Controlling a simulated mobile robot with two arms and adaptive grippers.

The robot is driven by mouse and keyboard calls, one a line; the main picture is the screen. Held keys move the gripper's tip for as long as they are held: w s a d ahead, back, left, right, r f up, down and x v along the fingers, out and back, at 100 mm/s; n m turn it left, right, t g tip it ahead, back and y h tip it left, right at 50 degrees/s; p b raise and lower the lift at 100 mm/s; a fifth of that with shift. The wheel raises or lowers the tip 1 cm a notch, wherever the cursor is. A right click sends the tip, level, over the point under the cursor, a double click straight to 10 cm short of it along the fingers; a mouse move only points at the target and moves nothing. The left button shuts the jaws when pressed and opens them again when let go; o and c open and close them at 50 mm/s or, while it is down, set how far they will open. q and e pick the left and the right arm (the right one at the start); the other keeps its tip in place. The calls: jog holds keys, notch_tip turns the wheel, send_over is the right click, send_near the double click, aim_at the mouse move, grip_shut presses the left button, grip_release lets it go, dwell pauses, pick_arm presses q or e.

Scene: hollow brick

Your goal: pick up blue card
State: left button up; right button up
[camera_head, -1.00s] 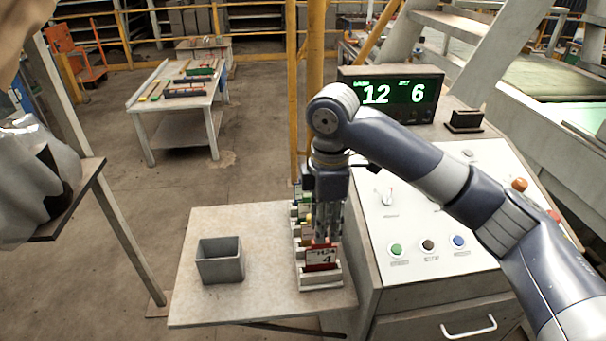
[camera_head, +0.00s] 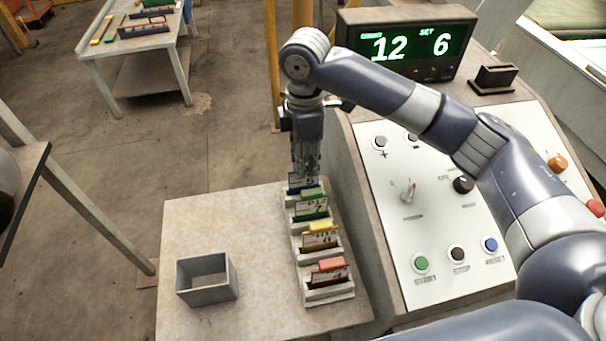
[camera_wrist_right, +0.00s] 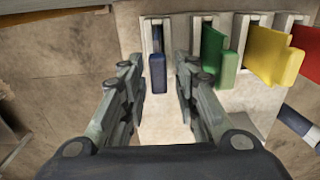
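The blue card (camera_wrist_right: 158,72) stands in the end slot of a pale card rack (camera_head: 331,294). In the head view only a bit of the blue card (camera_head: 296,181) shows, at the rack's far end below my right gripper (camera_head: 305,172). In the wrist view my right gripper (camera_wrist_right: 160,88) is open. Its two fingers stand on either side of the blue card, with gaps to it. A green card (camera_head: 311,206), a yellow card (camera_head: 320,238) and a red card (camera_head: 328,272) stand in the nearer slots. My left gripper is not in view.
A grey open box (camera_head: 207,280) stands left of the rack on the small table (camera_head: 190,238). A control panel (camera_head: 420,190) with buttons and a display (camera_head: 405,47) rises to the right. A yellow post (camera_head: 271,70) stands behind. The table is bare between box and rack.

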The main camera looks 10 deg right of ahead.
aim_at(304, 182)
jog(key=shift+f, duration=0.35)
notch_tip(304, 182, down, 5)
jog(key=p, duration=0.2)
jog(key=shift+w+p, duration=0.1)
jog(key=shift+p, duration=0.25)
jog(key=shift+f, duration=0.15)
jog(key=c, duration=0.3)
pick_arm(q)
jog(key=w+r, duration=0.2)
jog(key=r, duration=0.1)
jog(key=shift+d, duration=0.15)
pick_arm(e)
grip_shut()
